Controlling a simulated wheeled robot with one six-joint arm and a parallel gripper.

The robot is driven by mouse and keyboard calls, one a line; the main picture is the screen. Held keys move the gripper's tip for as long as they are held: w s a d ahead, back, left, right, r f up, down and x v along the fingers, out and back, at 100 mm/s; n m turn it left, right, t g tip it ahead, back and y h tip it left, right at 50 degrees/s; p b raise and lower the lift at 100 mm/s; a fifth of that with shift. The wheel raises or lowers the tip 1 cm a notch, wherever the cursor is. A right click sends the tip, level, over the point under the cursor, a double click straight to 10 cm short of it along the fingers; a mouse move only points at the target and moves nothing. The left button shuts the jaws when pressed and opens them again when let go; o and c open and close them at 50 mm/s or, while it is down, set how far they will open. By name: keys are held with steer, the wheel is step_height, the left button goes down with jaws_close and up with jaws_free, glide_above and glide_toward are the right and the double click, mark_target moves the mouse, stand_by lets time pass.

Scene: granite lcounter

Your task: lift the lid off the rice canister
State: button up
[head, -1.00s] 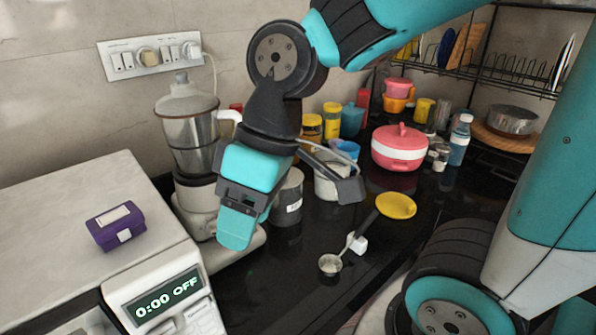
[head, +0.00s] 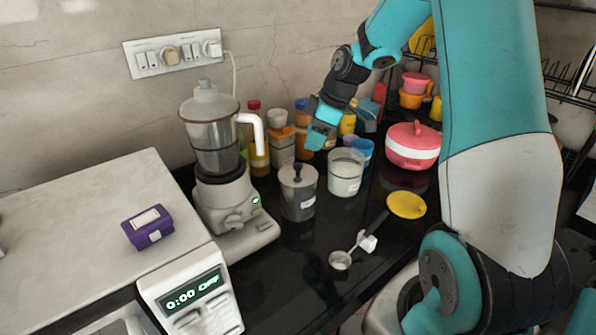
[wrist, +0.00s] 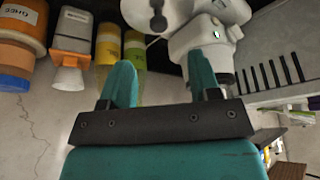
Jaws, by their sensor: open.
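A grey canister (head: 297,200) with a pale label stands on the dark counter beside the blender. Its lid (head: 298,176) with a dark upright knob is seated on top. The label is too small to read, so I cannot confirm it is the rice canister. My gripper (head: 318,138) is open and empty, above and behind the canister, a little to its right in the head view. In the wrist view the open fingers (wrist: 160,78) have nothing between them, and the knobbed lid (wrist: 158,14) shows partly at the top edge.
A white canister (head: 345,175) stands close right of the grey one. The blender (head: 218,150) is close on its left. Bottles and jars line the wall behind.

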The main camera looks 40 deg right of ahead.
mark_target(298, 165)
steer(key=p+x, duration=0.3)
steer(key=x, duration=0.6)
steer(key=shift+w, duration=0.15)
steer(key=shift+c, duration=0.5)
steer(key=c, duration=0.9)
